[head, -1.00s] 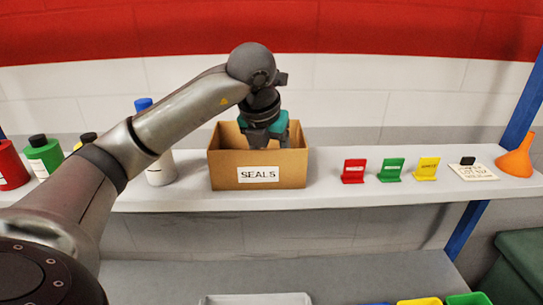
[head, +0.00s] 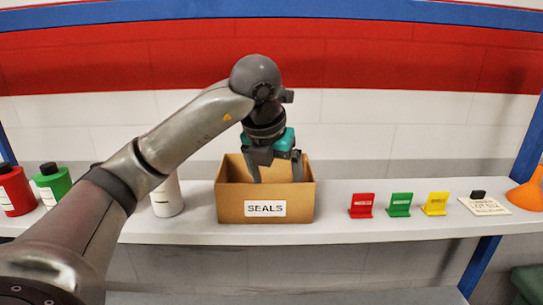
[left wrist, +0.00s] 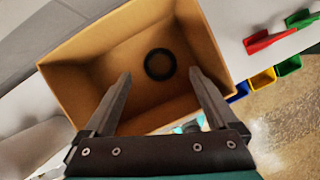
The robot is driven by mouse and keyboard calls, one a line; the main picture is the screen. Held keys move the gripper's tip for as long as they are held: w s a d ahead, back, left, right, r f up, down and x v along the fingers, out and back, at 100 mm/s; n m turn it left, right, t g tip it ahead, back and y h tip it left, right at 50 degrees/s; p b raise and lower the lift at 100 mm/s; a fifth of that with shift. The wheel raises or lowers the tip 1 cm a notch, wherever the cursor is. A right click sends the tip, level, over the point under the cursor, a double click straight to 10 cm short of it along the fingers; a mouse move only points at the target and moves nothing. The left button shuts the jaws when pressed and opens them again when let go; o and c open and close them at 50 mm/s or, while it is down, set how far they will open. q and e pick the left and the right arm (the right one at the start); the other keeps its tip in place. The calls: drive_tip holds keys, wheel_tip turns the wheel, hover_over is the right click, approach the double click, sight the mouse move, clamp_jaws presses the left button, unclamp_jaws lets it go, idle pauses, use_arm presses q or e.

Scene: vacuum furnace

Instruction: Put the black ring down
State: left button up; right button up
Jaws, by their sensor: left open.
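The black ring (left wrist: 160,64) lies flat on the floor of the cardboard box in the left wrist view, clear of my fingers. The box (head: 235,207), labelled SEALS, stands on the white shelf, and its walls hide the ring in the head view. My left gripper (head: 276,172) is open and empty, pointing down into the mouth of the box. In the left wrist view its two fingers (left wrist: 162,88) are spread wide, with the ring beyond and between their tips. My right gripper is not in view.
On the shelf (head: 335,224), red (head: 361,206), green (head: 400,205) and yellow (head: 435,204) tags stand right of the box, then a white card (head: 484,206) and an orange funnel (head: 527,192). Left are a white bottle (head: 167,197), a green bottle (head: 52,187) and a red bottle (head: 15,192).

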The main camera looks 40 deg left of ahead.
use_arm(q)
drive_tip(key=p+v, duration=0.2)
drive_tip(key=v, duration=0.6)
